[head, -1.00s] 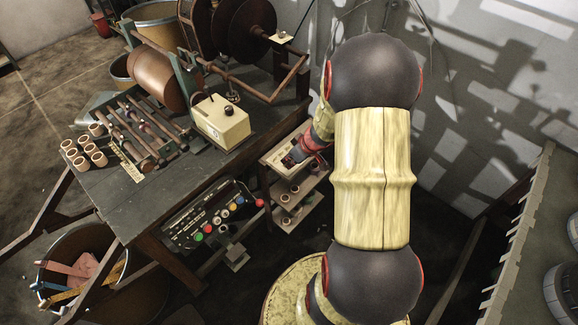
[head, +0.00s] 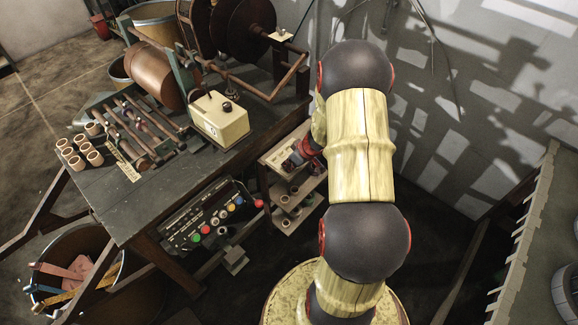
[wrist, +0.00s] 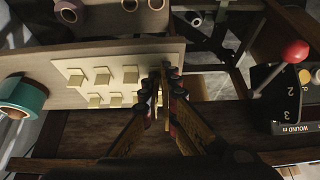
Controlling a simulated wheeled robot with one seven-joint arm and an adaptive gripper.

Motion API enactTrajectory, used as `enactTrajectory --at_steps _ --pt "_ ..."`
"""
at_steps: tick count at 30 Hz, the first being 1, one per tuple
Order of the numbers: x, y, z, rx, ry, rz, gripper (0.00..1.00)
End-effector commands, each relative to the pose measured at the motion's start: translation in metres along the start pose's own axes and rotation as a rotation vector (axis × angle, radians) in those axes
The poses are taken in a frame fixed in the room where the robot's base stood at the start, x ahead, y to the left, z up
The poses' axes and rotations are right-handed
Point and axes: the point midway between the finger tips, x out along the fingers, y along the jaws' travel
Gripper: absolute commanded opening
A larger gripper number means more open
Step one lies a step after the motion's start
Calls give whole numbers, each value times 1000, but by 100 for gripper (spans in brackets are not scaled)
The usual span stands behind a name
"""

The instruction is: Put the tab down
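Several small cream tabs (wrist: 131,73) stand in rows on a pale board (wrist: 65,65) in the wrist view. My gripper (wrist: 165,76) is at the right end of this board, its two fingers close together with only a narrow gap. I cannot make out whether a thin tab is between the fingertips. In the head view my gripper (head: 292,162) is low over the top of a small shelf rack (head: 268,164) beside the bench, partly hidden by my arm.
A teal tape roll (wrist: 22,95) lies left of the board. A red-knobbed lever (wrist: 295,51) stands to its right. In the head view, the bench (head: 125,205) carries a cream box (head: 220,120), rollers and several tan cores (head: 75,160). A control panel (head: 210,217) hangs at its front.

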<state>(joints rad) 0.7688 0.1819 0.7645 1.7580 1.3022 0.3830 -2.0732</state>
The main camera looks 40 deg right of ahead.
Motion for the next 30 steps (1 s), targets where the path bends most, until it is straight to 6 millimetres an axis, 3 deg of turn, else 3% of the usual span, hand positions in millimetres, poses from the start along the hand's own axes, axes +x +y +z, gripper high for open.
enactTrajectory --at_steps 8,19,30 --pt "3 0 2 -1 0 0 0" --pt "2 0 1 0 -1 -1 23" --pt "0 -1 1 1 -1 -1 23"
